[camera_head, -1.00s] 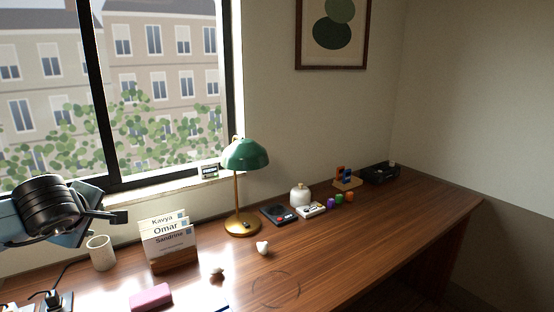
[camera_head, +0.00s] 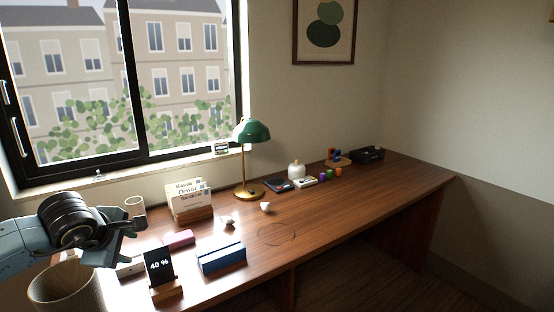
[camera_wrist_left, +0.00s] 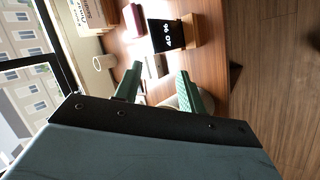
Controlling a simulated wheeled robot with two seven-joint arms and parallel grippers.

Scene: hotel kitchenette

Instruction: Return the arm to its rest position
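My left gripper (camera_head: 130,228) is at the left of the head view, above the near left end of the wooden desk (camera_head: 330,222). Its two green fingers stand apart in the left wrist view (camera_wrist_left: 160,68), with nothing held between them. My right gripper is in neither view.
A round bin (camera_head: 65,290) is below my left arm. A white cup (camera_head: 135,206), name cards (camera_head: 187,197), a pink block (camera_head: 180,239), a blue box (camera_head: 221,258) and a green lamp (camera_head: 251,131) are nearby. The desk's middle right is clear.

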